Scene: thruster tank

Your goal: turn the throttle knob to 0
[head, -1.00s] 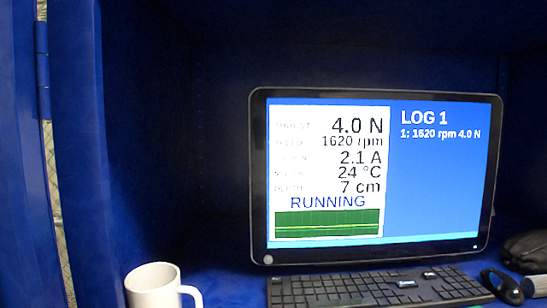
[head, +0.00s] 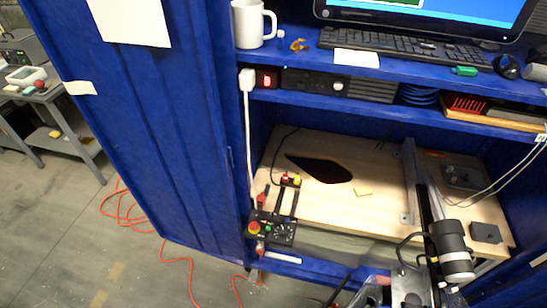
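A small black control box (head: 277,232) sits at the front left edge of the wooden bench board in the head view. It carries a red and yellow stop button (head: 254,227) on its left and small dark controls on its face. The throttle knob seems to be among these controls, but its pointer and scale are too small to read. The monitor (head: 440,8) is cut off at the top, so its readings are out of view.
The wooden board (head: 375,205) has a dark oval opening or patch (head: 320,168). A metal rail (head: 411,175) and a black cylindrical device (head: 452,250) stand at right. A white mug (head: 252,24) and keyboard (head: 405,48) are on the upper shelf. Orange cable (head: 125,210) lies on the floor.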

